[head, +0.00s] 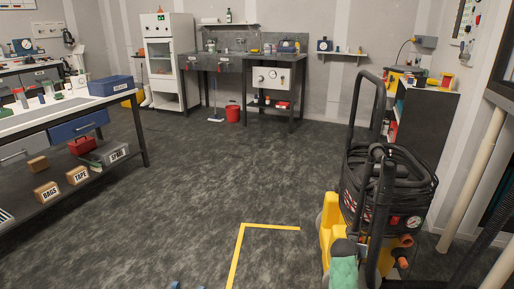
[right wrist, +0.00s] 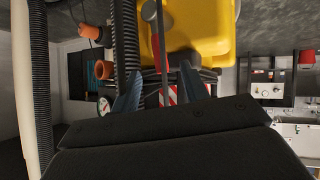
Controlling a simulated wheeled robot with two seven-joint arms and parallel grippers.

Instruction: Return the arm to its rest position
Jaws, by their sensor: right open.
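Beyond the fingers is the yellow machine (right wrist: 210,30), with a red-and-white striped part, a gauge and orange knobs. This view appears upside down. I cannot tell whether the fingers touch the machine. The right gripper does not show in the head view. At the bottom edge of the head view, two small blue tips of my left gripper (head: 187,286) show with a gap between them. The rest of it is cut off.
The machine with its coiled black hose (head: 385,185) stands at the right. Yellow floor tape (head: 238,255) lies to its left. A long bench (head: 50,120) with a shelf of boxes is at the left. A red bucket (head: 233,113) stands at the back. The middle floor is clear.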

